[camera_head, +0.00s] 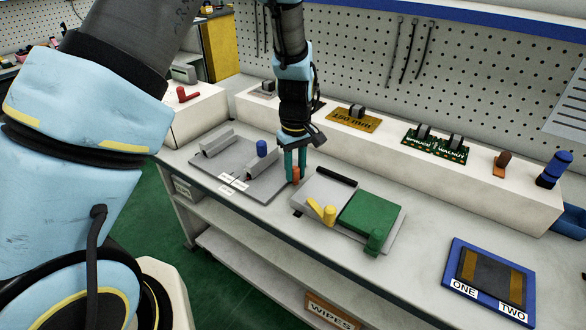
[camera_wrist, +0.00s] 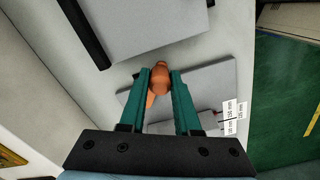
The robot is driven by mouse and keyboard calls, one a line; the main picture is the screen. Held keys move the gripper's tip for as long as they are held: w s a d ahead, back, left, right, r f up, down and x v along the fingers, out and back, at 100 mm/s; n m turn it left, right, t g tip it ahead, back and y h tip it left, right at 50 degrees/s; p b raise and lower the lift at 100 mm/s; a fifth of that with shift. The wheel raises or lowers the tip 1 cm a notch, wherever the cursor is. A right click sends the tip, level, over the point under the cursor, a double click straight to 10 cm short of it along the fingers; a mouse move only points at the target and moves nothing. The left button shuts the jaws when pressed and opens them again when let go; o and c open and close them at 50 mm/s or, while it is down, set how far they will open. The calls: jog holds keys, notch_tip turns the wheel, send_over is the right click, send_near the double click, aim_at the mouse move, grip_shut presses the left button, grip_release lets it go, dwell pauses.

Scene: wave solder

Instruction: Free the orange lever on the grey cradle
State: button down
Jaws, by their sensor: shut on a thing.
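The orange lever (camera_head: 295,175) is between the two green fingers of my gripper (camera_head: 295,165) in the head view. In the wrist view, the lever (camera_wrist: 160,68) shows a rounded head between the fingertips (camera_wrist: 161,76), and an arm slants down-left from it. My gripper is shut on it. The grey cradle (camera_head: 215,173), a flat plate with two grey rails, a blue peg (camera_head: 262,148) and white labels, lies to the left. The lever is by its right corner. The fingers hide part of the lever, and I cannot tell how it sits on the plate.
Just right of my gripper is a grey fixture (camera_head: 321,190) with a black bar, a yellow lever (camera_head: 322,211) and a green block (camera_head: 370,215). A white ledge (camera_head: 385,145) with small parts runs behind. A blue tray (camera_head: 488,282) lies at right. The bench between is clear.

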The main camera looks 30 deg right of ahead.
aim_at(296, 167)
jog(key=shift+d, duration=0.15)
jog(key=c, duration=0.6)
grip_release()
notch_tip(296, 167, up, 11)
jog(key=shift+f+b, duration=0.1)
jog(key=shift+b, duration=0.9)
jog(key=a, duration=1.1)
jog(key=a+r+m+t, duration=0.1)
jog(key=a, duration=1.1)
jog(key=s+a+m, duration=0.1)
jog(key=a, duration=1)
jog(key=shift+a+r+t, duration=0.3)
jog(key=shift+a+r, duration=0.05)
jog(key=shift+r, duration=0.05)
